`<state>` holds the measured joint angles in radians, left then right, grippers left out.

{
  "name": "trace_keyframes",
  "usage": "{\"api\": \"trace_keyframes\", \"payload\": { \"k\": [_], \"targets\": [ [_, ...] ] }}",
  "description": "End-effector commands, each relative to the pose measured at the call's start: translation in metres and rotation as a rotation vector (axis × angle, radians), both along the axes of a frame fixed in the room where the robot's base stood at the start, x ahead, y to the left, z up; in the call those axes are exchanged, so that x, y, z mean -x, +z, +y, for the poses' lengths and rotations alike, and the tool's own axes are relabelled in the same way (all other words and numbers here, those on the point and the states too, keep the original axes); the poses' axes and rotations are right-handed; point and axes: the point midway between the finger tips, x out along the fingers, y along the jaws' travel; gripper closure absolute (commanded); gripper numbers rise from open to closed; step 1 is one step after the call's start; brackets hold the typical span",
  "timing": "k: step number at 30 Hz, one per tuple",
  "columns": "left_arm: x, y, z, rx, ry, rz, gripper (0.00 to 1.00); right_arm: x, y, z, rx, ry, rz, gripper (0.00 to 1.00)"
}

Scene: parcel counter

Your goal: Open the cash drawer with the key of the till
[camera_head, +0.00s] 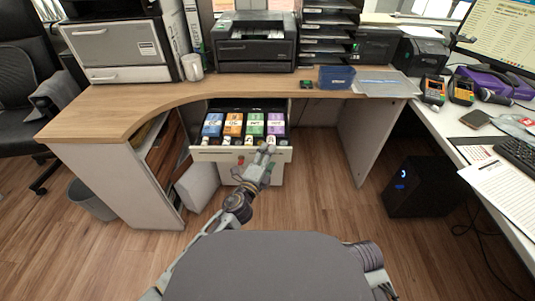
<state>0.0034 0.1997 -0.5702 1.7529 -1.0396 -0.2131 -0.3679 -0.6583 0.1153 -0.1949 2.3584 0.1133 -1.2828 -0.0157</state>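The cash drawer (208,155) under the wooden counter stands pulled out. Its tray shows blue, orange, green and purple note stacks, with coin cups along the front. My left gripper (265,152) is at the right part of the drawer's front edge. It is too small to tell whether it touches the front or whether its fingers are open or shut. A small dark reddish thing shows on the drawer front beside the gripper; I cannot tell whether it is the till key. Part of my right arm shows at the bottom, but its gripper is out of view.
The wooden counter (120,108) carries a printer (255,48), a mug (192,67), a blue box (336,77) and paper trays. A black computer tower (420,187) stands on the floor at right. A white desk (450,125) runs along the right. The floor before the drawer is mostly clear.

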Motion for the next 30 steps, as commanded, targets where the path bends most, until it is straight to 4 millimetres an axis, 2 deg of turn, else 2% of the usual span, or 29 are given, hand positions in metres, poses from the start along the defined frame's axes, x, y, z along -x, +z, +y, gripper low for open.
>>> {"api": "trace_keyframes", "payload": {
  "k": [9, 23, 24, 28, 30],
  "targets": [
    [0.022, 0.000, 0.000, -0.001, 0.000, 0.000, 0.78, -0.001, -0.001, 0.000, -0.002, 0.000, -0.004, 0.60],
    [0.026, 0.000, 0.000, -0.001, 0.000, 0.000, 0.78, -0.002, -0.001, 0.000, -0.002, 0.000, -0.005, 0.60],
    [0.026, 0.000, 0.000, -0.001, 0.000, 0.000, 0.33, -0.002, -0.001, 0.000, -0.002, 0.000, -0.005, 0.60],
    [0.026, 0.000, 0.000, -0.001, 0.000, 0.000, 0.16, -0.002, -0.001, 0.000, -0.002, 0.000, -0.004, 0.60],
    [0.026, 0.000, 0.000, -0.001, 0.000, -0.001, 0.13, -0.002, -0.001, 0.000, -0.001, -0.001, -0.004, 0.60]
  ]
}}
